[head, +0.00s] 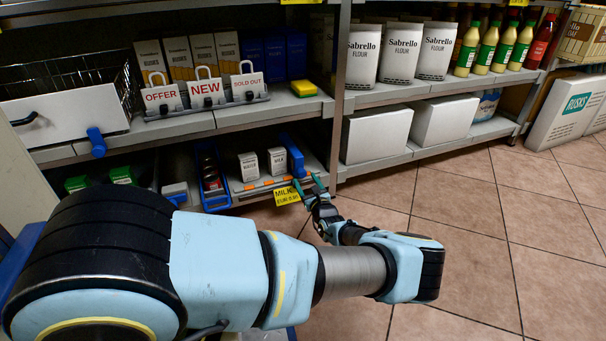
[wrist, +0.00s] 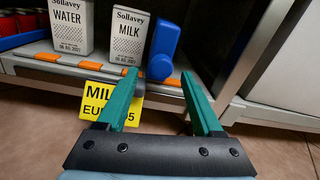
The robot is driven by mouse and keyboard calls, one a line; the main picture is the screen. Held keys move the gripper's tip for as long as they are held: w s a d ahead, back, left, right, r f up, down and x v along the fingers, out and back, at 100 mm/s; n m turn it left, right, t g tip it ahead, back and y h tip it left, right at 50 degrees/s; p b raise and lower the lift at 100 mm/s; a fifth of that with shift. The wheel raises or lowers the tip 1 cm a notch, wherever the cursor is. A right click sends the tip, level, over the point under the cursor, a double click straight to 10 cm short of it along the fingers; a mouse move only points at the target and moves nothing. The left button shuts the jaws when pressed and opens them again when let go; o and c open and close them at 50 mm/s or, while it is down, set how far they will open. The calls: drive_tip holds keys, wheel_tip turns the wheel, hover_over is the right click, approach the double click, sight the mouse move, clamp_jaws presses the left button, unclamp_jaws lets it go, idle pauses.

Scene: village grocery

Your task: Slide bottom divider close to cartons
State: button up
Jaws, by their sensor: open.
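The blue bottom divider (head: 293,156) stands on the bottom shelf, to the right of the cartons. In the wrist view the divider (wrist: 164,46) has its rounded front end between and beyond my fingertips. The white milk carton (head: 277,160) is just left of it, also in the wrist view (wrist: 127,36); I cannot tell whether they touch. The white water carton (head: 249,166) stands left of the milk, also in the wrist view (wrist: 71,26). My gripper (head: 308,183) is open and empty at the shelf front, its green fingers (wrist: 160,76) spread towards the divider.
A yellow milk price tag (head: 287,195) hangs below the shelf edge (head: 268,185), left of my gripper. A shelf upright (wrist: 245,50) rises right of the divider. A blue bin with cans (head: 212,178) is left of the cartons. Open tiled floor (head: 470,230) lies right.

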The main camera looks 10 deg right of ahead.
drive_tip(key=s+p, duration=0.2)
drive_tip(key=s, duration=0.5)
drive_tip(key=shift+d, duration=0.25)
drive_tip(key=shift+w, duration=0.1)
drive_tip(key=a+r+n+g+y+p, duration=0.1)
drive_tip(key=a+r+n+g+y, duration=0.35)
drive_tip(key=a+n, duration=0.35)
drive_tip(key=a+r+n+g+y, duration=0.3)
drive_tip(key=a+n+g+y, duration=0.2)
drive_tip(key=a, duration=0.5)
drive_tip(key=s+a+r+n+g+h+p, duration=0.2)
drive_tip(key=s+a+r+n+g+h, duration=0.2)
drive_tip(key=s+a+r+n+g, duration=0.5)
drive_tip(key=s+a+r+n+t+h+p, duration=0.1)
drive_tip(key=s+r+n+h, duration=0.35)
drive_tip(key=r, duration=0.65)
drive_tip(key=s+a+r+n+t+h+p, duration=0.1)
drive_tip(key=s+r+n+h, duration=0.2)
drive_tip(key=s+r+n, duration=0.55)
wheel_tip(320, 180, up, 39)
drive_tip(key=w+m+p, duration=0.2)
drive_tip(key=m+p, duration=0.1)
drive_tip(key=p, duration=3.4)
drive_tip(key=shift+w+d+r, duration=0.15)
drive_tip(key=shift+w+r, duration=0.05)
